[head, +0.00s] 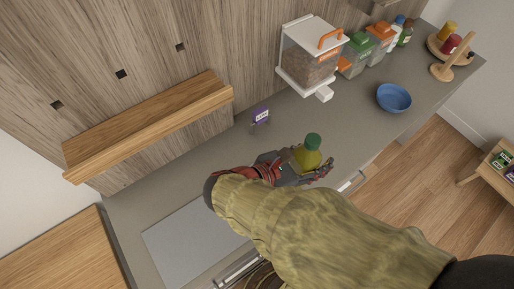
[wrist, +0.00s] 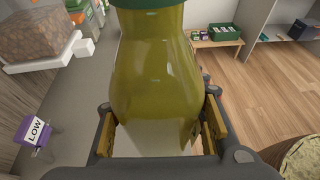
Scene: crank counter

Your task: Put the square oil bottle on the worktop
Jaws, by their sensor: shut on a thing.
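The square oil bottle (head: 308,156) is yellow-green with a green cap. My gripper (head: 295,167) is shut on it and holds it upright, over or close to the front part of the grey worktop (head: 200,212). In the wrist view the bottle (wrist: 152,75) fills the middle, between the yellow pads of my gripper (wrist: 160,135). The bottle's base is hidden, so I cannot tell whether it touches the worktop.
A purple "LOW" sign (head: 261,115) stands behind the bottle. A dispenser (head: 310,60), several lidded containers (head: 367,48) and a blue bowl (head: 394,97) are farther right. A wooden shelf (head: 150,125) is on the wall.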

